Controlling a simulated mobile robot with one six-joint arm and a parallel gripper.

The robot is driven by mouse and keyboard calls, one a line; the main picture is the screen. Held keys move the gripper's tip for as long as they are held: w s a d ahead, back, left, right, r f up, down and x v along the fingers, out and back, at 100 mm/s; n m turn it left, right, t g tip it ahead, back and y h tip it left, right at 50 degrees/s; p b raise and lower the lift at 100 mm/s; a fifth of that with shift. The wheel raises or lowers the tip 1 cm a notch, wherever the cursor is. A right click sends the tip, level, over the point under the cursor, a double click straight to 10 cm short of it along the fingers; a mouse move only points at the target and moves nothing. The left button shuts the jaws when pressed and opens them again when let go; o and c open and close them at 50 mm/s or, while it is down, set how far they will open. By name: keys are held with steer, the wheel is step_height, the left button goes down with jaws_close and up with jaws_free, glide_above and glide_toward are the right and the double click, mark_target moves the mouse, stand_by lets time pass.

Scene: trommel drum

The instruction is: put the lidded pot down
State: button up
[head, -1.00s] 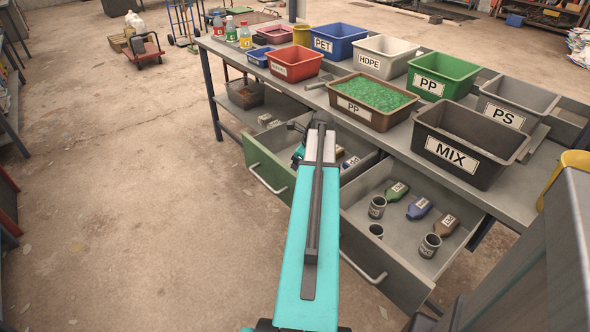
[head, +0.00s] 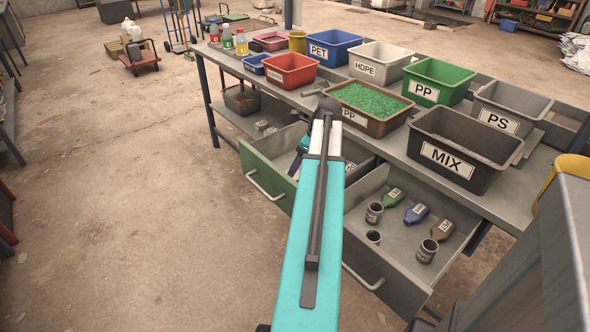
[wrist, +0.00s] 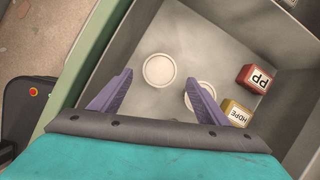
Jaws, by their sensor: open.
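In the wrist view two pale round tops, which look like lidded pots seen from above, stand on the drawer floor. One round pot (wrist: 159,70) appears between the tips of my purple fingers, with gaps on both sides. The other pot (wrist: 198,93) is partly covered by the right finger. My gripper (wrist: 160,79) is open and holds nothing. It points down into the open green-fronted drawer (head: 262,170). In the head view my arm hides most of the gripper and the pots.
A red PP block (wrist: 254,78) and a yellow HDPE block (wrist: 235,112) lie to the right in the drawer. A second open drawer (head: 362,255) holds several small bottles and dark pots. Labelled bins, including the MIX bin (head: 447,158), crowd the bench above.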

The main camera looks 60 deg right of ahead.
steer(key=shift+v, duration=2.2)
steer(key=shift+r, duration=0.1)
